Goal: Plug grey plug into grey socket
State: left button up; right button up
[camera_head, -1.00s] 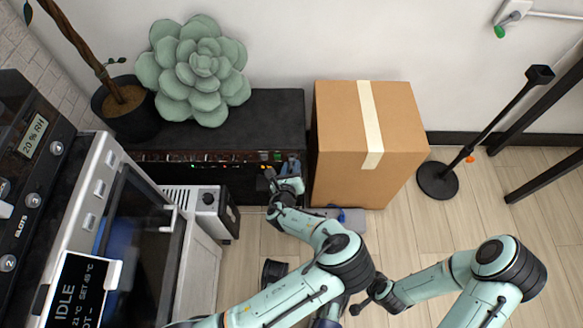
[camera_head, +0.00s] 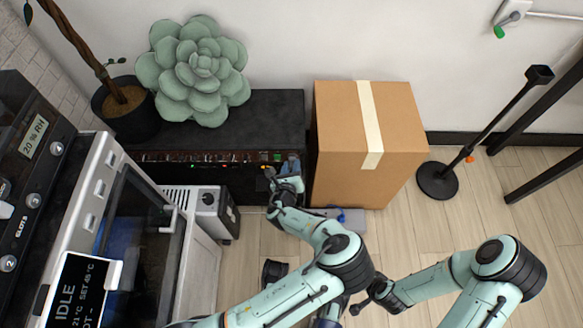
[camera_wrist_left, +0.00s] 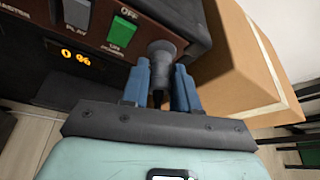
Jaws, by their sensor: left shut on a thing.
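My left gripper (camera_wrist_left: 161,90) is shut on the grey plug (camera_wrist_left: 163,62), a dark grey, round-bodied piece between its two blue fingers in the left wrist view. The plug's far end meets or lies just in front of the brown front panel, right of a green switch (camera_wrist_left: 121,33). I cannot tell how deep it sits, and the grey socket is hidden behind it. In the head view the left gripper (camera_head: 290,166) is at the right end of the black unit's front (camera_head: 240,110). My right gripper (camera_head: 357,309) is low in the head view, away from the unit; its fingers are unclear.
A cardboard box (camera_head: 335,130) stands close on the right of the black unit. A potted plant (camera_head: 120,105) and a large succulent (camera_head: 165,75) are on top of the unit. A white machine (camera_head: 90,220) fills the left side. A black stand (camera_head: 440,180) is on the floor at right.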

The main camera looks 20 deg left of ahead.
pick_arm(q)
jog(key=shift+w+a, duration=0.1)
jog(key=shift+w, duration=0.25)
pick_arm(e)
jog(key=shift+f, duration=0.1)
pick_arm(q)
jog(key=o, duration=1.1)
jog(key=shift+c, duration=0.2)
jog(key=p+v, duration=0.3)
jog(key=v, duration=1)
jog(key=shift+s, duration=0.25)
pick_arm(e)
jog(key=s+a+r+g, duration=0.1)
jog(key=s+a+r, duration=0.1)
jog(key=s+r, duration=0.2)
jog(key=shift+s+a+y, duration=0.2)
jog(key=shift+a+y, duration=0.2)
